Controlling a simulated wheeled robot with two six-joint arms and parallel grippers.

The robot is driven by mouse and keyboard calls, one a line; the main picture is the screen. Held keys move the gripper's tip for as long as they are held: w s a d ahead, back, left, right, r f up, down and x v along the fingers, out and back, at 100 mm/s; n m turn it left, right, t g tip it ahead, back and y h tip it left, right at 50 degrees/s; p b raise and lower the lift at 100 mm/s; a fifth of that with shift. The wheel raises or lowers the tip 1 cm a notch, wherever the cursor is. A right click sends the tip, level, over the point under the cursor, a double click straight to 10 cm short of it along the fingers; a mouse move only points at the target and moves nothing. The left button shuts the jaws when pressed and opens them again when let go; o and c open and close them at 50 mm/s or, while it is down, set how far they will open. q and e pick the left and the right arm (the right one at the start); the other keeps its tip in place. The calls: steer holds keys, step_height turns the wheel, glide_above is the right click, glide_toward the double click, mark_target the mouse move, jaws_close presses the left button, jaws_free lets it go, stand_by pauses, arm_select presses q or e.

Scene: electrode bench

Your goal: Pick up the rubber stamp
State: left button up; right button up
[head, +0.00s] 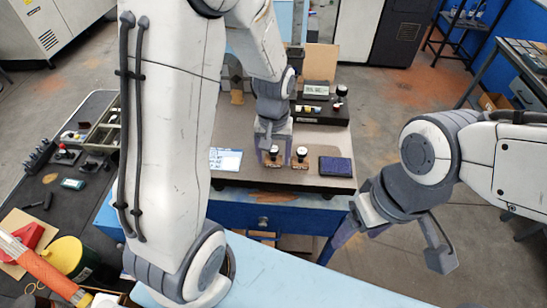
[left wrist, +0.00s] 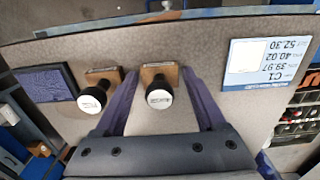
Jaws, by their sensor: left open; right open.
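Two rubber stamps with wooden bases, black handles and pale round tops stand upright on the grey bench top. One stamp (head: 273,152) is at my left gripper (head: 270,146); the other stamp (head: 301,153) stands just to its right. In the left wrist view, the first stamp (left wrist: 159,93) is between the open fingers of my left gripper (left wrist: 158,85), with visible gaps on both sides. The second stamp (left wrist: 97,92) is outside the left finger. My right gripper (head: 393,243) is open and empty, off the bench's right front corner.
A dark blue ink pad (head: 336,166) lies right of the stamps. A printed card (head: 226,159) lies to their left. A dark side table (head: 75,190) is at left.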

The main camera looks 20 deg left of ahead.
mark_target(273, 149)
arm_select(q)
jaws_close()
step_height(273, 149, up, 10)
steer(key=shift+r+b, duration=0.1)
steer(key=shift+b, duration=0.75)
steer(key=c, duration=0.5)
jaws_free()
steer(key=c, duration=0.5)
steer(key=shift+o, duration=1.3)
steer(key=shift+c, duration=0.4)
